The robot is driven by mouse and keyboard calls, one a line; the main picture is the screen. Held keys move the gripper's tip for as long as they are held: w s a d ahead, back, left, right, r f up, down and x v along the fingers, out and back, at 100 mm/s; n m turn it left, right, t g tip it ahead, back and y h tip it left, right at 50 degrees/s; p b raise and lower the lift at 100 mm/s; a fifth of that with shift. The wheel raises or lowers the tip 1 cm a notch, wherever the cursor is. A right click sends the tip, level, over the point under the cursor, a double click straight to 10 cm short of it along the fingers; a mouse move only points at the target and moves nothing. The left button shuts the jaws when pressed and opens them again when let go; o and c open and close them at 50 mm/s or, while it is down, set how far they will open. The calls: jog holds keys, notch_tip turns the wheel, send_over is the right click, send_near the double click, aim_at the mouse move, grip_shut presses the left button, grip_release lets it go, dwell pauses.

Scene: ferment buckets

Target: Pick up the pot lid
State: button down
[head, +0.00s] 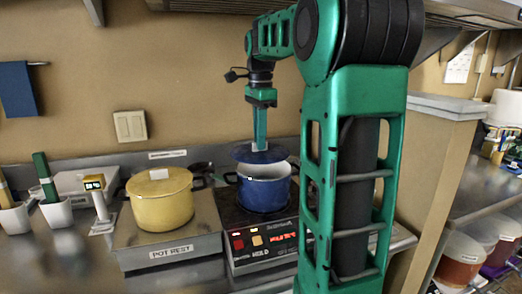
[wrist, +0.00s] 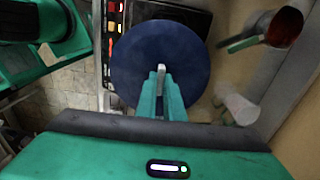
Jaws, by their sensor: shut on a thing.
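A dark blue pot lid (head: 243,154) with a pale knob is held just above a blue pot (head: 264,190) in the head view. The lid's left edge reaches past the pot, and part of the pot's white inside shows beneath it. My gripper (head: 260,147) points down and is shut on the lid's knob. In the wrist view the round lid (wrist: 135,58) fills the middle, and the gripper's green fingers (wrist: 161,75) meet at its light knob. The lid hides the pot in that view.
The blue pot stands on a black cooker with a red display (head: 262,241). A yellow lidded pot (head: 162,205) stands on a pot rest (head: 170,252) to the left. White containers with tools (head: 56,212) are farther left. A shelf overhangs the counter.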

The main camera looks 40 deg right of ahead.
jog(key=a+r, duration=0.6)
jog(key=a, duration=0.4)
jog(key=shift+w, duration=0.35)
jog(key=shift+s, duration=0.15)
